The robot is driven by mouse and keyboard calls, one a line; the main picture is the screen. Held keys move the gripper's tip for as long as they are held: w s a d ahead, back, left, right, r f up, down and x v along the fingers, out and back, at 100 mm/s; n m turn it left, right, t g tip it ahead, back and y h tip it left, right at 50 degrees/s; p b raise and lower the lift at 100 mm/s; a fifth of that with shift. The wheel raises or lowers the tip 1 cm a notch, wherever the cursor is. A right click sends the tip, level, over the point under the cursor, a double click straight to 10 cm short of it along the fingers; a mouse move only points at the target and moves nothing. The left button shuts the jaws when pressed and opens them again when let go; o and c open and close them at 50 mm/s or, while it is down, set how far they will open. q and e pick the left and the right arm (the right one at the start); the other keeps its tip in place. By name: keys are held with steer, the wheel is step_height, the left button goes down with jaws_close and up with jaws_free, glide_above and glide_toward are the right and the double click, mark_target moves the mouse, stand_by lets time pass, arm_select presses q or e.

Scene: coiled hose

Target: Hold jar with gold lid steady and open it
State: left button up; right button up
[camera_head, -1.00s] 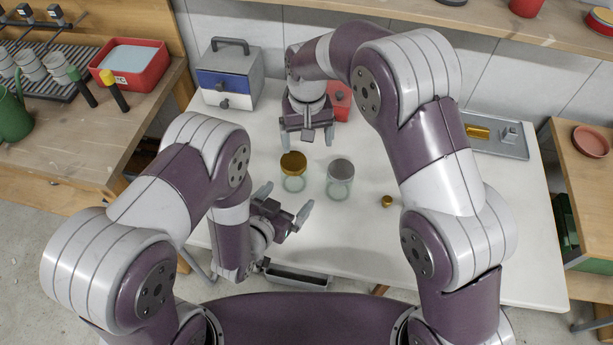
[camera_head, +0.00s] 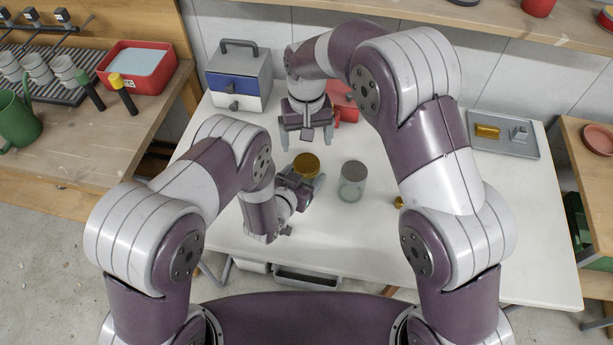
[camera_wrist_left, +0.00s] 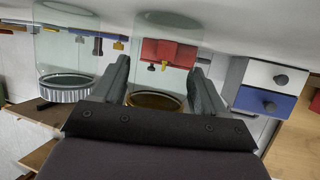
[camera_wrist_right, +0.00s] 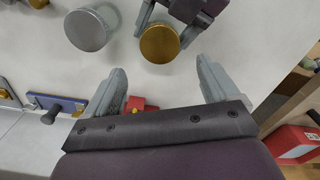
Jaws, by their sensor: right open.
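The jar with the gold lid (camera_head: 305,163) stands upright on the white table, its glass largely hidden by my left gripper in the head view. My left gripper (camera_head: 302,178) has one finger on each side of this jar, below the lid. The jar's glass (camera_wrist_left: 163,65) shows between the fingers in the left wrist view, upside down. I cannot tell whether the fingers touch it. My right gripper (camera_head: 307,139) is open and empty, pointing down behind the jar.
A jar with a silver lid (camera_head: 354,172) stands close to the right of the gold-lidded one. A cabinet with blue and white drawers (camera_head: 238,80) and a red object (camera_head: 343,100) are behind. A grey tray (camera_head: 507,145) lies at the right.

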mark_target(306, 163)
arm_select(q)
jaws_close()
arm_select(e)
steer(key=m, duration=0.5)
steer(key=shift+m, duration=1.4)
steer(key=shift+f+m, duration=0.15)
steer(key=shift+m, duration=0.25)
step_height(306, 163, down, 8)
steer(key=shift+r, duration=0.15)
